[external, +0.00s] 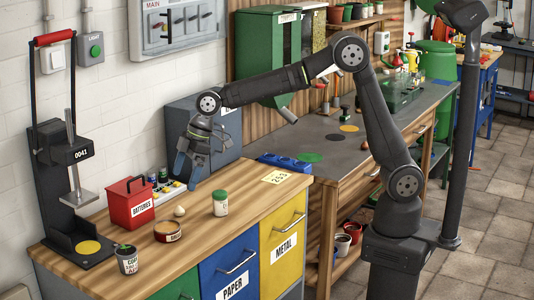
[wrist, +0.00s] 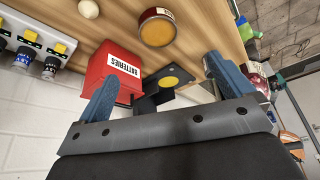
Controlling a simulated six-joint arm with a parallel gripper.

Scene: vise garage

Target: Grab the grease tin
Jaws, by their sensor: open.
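The grease tin, a low round tin with a dark red side and an orange top (external: 168,231), stands on the wooden bench top near its front edge. In the wrist view the tin (wrist: 158,30) is at the top, beyond the fingertips. My gripper (external: 188,172) is in the air over the back of the bench, behind and above the tin and apart from it. Its two blue fingers (wrist: 164,84) are spread wide with nothing held between them.
A red batteries box (external: 130,203) stands left of the tin. A pale ball (external: 180,211) and a green-lidded jar (external: 220,203) are close by. A cup (external: 127,260) and a black press (external: 70,165) stand at left. Bare wood (external: 245,222) lies to the right.

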